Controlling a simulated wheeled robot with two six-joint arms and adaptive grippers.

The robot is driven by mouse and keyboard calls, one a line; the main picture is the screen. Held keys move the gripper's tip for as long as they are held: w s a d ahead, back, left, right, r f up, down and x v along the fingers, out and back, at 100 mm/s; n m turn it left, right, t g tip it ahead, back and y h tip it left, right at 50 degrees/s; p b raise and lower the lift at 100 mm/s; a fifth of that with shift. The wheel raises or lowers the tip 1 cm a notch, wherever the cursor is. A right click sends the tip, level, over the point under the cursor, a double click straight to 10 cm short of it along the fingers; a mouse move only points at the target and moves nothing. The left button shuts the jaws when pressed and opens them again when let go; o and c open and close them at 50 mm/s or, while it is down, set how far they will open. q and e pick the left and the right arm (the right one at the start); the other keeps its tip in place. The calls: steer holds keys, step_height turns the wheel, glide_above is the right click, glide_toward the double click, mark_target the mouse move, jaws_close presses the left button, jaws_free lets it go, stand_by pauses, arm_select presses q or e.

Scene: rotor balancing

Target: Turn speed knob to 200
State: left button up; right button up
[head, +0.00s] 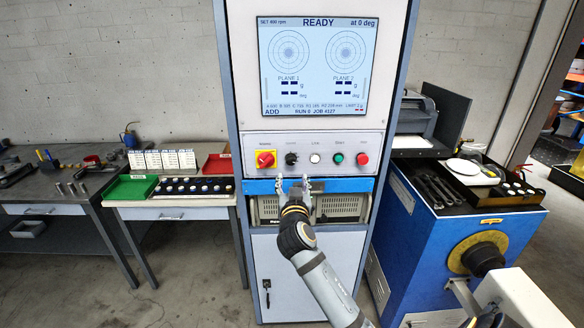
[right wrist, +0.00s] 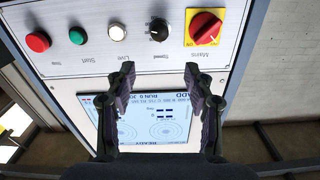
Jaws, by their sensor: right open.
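The speed knob (head: 291,158) is a small black knob on the cabinet's light control panel, between the red and yellow mains switch (head: 265,159) and a white button (head: 315,158). The knob also shows in the right wrist view (right wrist: 158,30), with a light mark on it. The screen (head: 312,66) reads "SET 400 rpm" and "READY". My right gripper (head: 293,181) is open and empty, just below the knob in the head view. In the wrist view its two fingers (right wrist: 160,70) are spread, roughly in line with the knob and apart from it. My left gripper is not in view.
A green button (head: 338,158) and a red button (head: 362,159) sit right of the white one. A blue strip (head: 345,185) runs below the panel. A bench with trays (head: 130,188) stands left, a blue machine (head: 405,245) right.

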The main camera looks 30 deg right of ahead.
steer(key=p, duration=0.2)
glide_toward(291, 163)
steer(key=x, duration=0.4)
steer(key=shift+r, duration=0.2)
steer(key=shift+r+p+x, duration=0.25)
steer(key=shift+p+x, duration=0.25)
steer(key=shift+x, duration=1.6)
steer(key=shift+w+d+f, duration=0.15)
steer(key=shift+w+f, duration=0.1)
steer(key=shift+f, duration=0.1)
steer(key=shift+s, duration=0.1)
steer(key=shift+c, duration=1.4)
jaws_close()
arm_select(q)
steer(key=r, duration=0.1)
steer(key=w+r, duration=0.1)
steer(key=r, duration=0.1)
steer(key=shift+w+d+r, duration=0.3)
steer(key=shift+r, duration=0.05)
